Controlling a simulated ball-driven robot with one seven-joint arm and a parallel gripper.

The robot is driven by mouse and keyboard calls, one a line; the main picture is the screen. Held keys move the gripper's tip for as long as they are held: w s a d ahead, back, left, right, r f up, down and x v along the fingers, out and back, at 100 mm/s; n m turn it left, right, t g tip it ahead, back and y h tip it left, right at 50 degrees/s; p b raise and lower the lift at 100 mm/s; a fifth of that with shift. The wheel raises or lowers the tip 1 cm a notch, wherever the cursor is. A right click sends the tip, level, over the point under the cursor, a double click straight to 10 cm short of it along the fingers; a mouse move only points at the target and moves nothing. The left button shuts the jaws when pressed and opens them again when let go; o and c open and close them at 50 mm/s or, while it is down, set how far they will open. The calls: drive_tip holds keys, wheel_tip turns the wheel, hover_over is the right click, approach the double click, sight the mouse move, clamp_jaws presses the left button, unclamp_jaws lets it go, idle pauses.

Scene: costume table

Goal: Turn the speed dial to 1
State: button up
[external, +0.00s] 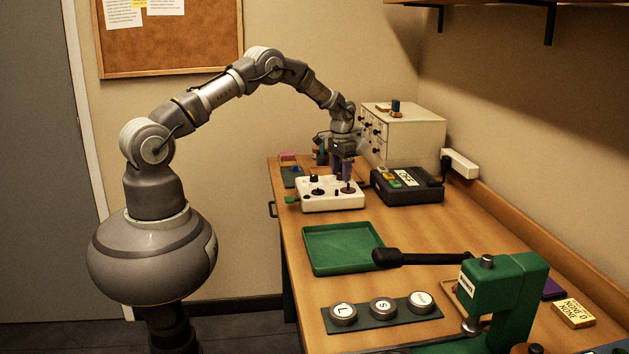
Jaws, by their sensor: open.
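A white control box (331,201) stands near the far left end of the table, with dark knobs on its top. One black knob (314,179) rises at its back left, and another dark control sits at the right under my gripper. The labels are too small to read, so I cannot tell which knob is the speed dial or where it points. My gripper (342,176) is open and points down over the right half of the box. Its fingers partly hide the controls there. I cannot tell whether they touch a knob.
A black device (407,190) with coloured buttons stands right of the box, before a cream drawer cabinet (410,140). An empty green tray (345,262) lies in front. A green press (505,292) with a long black handle (415,257) and several round badges are nearer.

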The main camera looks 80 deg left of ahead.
wheel_tip(320, 180, up, 8)
drive_tip(key=shift+f+p, duration=0.1)
drive_tip(key=shift+p, duration=0.75)
